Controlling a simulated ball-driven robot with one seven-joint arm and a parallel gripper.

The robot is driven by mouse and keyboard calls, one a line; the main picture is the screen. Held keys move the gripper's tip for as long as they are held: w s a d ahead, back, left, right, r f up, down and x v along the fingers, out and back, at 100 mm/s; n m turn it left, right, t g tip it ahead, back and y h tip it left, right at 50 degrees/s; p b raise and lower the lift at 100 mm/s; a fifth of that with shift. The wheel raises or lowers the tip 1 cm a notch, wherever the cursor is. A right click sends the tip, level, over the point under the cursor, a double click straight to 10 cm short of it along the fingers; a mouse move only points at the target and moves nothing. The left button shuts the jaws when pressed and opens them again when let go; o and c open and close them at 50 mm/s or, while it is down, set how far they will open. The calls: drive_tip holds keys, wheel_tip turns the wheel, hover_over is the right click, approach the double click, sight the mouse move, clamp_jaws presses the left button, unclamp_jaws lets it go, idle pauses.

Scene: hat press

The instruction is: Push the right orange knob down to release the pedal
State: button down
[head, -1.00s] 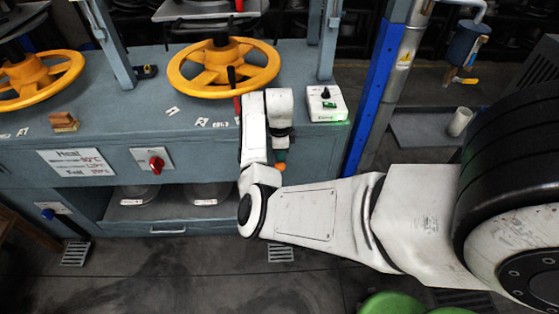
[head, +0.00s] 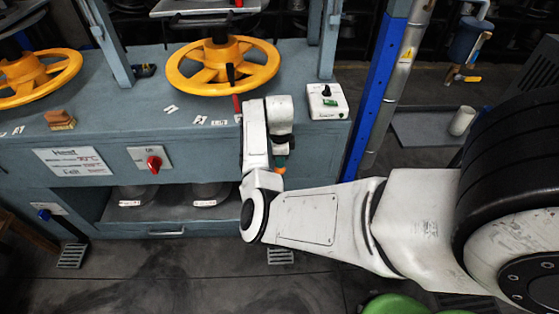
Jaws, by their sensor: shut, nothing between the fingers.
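The orange knob (head: 280,171) shows as a small patch at the front right of the grey-blue press, just below my wrist. Most of it is hidden by my arm. My gripper (head: 282,152) points down at the press front, directly above the knob in the picture. Its fingers are shut and empty, and the fingertips are largely covered. I cannot tell whether they touch the knob.
The press top (head: 140,105) carries a yellow handwheel (head: 222,66) and a white control box (head: 326,101) beside my wrist. A blue post (head: 378,95) stands close to the right. A red switch (head: 154,163) sits on the front.

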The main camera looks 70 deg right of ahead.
drive_tip(key=shift+f, duration=0.45)
drive_tip(key=shift+r, duration=0.1)
wheel_tip(320, 180, up, 8)
drive_tip(key=p, duration=0.7)
idle(1.0)
